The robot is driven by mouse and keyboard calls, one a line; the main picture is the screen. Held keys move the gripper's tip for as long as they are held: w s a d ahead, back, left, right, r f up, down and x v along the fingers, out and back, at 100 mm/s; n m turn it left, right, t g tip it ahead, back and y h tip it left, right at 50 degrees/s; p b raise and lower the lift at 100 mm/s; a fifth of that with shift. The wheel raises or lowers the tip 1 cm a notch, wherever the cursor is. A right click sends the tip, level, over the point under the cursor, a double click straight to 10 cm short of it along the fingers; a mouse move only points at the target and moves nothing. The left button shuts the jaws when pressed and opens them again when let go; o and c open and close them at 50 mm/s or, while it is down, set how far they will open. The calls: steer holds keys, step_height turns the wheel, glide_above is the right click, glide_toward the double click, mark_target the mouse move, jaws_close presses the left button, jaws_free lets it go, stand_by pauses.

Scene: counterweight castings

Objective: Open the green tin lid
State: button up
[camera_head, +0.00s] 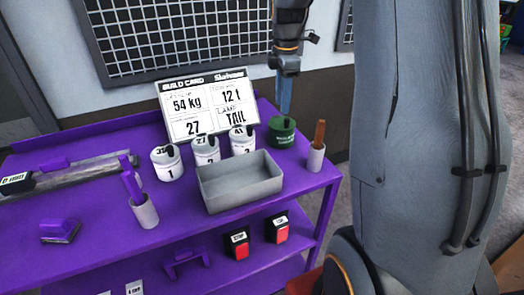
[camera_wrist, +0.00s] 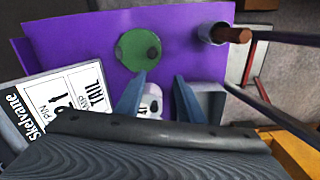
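The green tin (camera_head: 282,131) stands at the back right of the purple cart top, right of the white canisters. In the wrist view its round green lid (camera_wrist: 132,46) shows from above, with a darker round knob (camera_wrist: 153,53) near its right edge. The lid appears to sit on the tin. My gripper (camera_head: 285,108) points down with blue fingers just above the tin in the head view. In the wrist view my gripper (camera_wrist: 158,80) has its fingers apart and nothing held between them; the lid is beyond the fingertips, up and to the left.
Several white canisters (camera_head: 167,163) and a grey bin (camera_head: 240,187) stand left of the tin. A cup with a brown handle (camera_head: 316,158) is close on its right. The build card (camera_head: 207,108) stands behind. A cup with purple handles (camera_head: 145,212) is at front left.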

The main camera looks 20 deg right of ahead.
steer(key=s+a+f+m+t, duration=0.1)
steer(key=s+a+f+m, duration=0.4)
steer(key=s+a+m, duration=0.7)
steer(key=shift+s+a+f+m+t, duration=0.2)
steer(key=shift+s+a+m+t, duration=0.1)
steer(key=shift+s, duration=0.75)
steer(key=s+a+f+m, duration=0.2)
steer(key=s+f+m, duration=0.1)
steer(key=s, duration=0.4)
step_height(320, 180, up, 9)
steer(key=n+g+b, duration=0.2)
steer(key=n+b, duration=0.2)
glide_above(287, 118)
steer(key=shift+s+f, duration=0.1)
steer(key=shift+f, duration=0.05)
steer(key=shift+f+p, duration=1)
steer(key=shift+f, duration=2.8)
